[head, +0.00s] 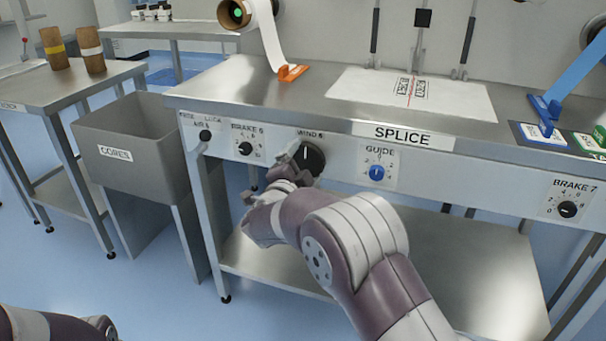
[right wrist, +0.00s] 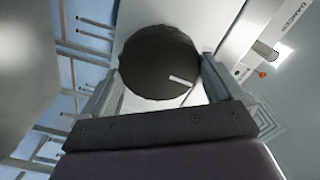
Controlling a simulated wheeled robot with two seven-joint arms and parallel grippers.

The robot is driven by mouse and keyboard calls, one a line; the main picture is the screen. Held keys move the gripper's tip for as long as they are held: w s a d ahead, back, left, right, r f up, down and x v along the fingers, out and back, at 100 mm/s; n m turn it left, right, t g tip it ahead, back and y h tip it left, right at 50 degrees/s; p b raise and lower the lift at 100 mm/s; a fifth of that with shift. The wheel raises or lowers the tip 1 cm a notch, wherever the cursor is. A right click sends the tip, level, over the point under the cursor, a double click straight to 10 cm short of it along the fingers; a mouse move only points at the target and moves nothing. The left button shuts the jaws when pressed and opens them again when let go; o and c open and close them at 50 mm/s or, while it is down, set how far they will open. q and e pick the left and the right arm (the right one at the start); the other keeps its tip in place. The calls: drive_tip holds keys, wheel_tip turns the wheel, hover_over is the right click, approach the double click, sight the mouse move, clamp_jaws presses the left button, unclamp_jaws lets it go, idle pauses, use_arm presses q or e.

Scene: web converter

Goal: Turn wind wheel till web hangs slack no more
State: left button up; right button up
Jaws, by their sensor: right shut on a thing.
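The wind wheel is a black round knob (head: 313,157) under the "WIND 6" label on the front panel of the splice table. My right gripper (head: 302,165) is at the knob. In the right wrist view the knob (right wrist: 158,62) sits between the two fingers of the right gripper (right wrist: 160,88), which is shut on it. A white pointer line on the knob slants to the lower right there. A white web (head: 268,35) runs from a roll (head: 235,14) down to an orange clamp (head: 291,72) on the table. My left gripper is not in view.
A grey cores bin (head: 130,151) stands left.

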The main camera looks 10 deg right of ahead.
drive_tip(key=m+b, duration=0.4)
drive_tip(key=m, duration=0.1)
drive_tip(key=shift+f, duration=0.35)
drive_tip(key=shift+r+m+b, duration=0.1)
drive_tip(key=shift+m+b, duration=0.9)
drive_tip(key=o, duration=0.7)
drive_tip(key=shift+s+a+r, duration=0.1)
drive_tip(key=shift+s+r, duration=0.05)
drive_tip(key=p+v, duration=0.3)
drive_tip(key=v, duration=0.9)
drive_tip(key=shift+s+a, duration=0.15)
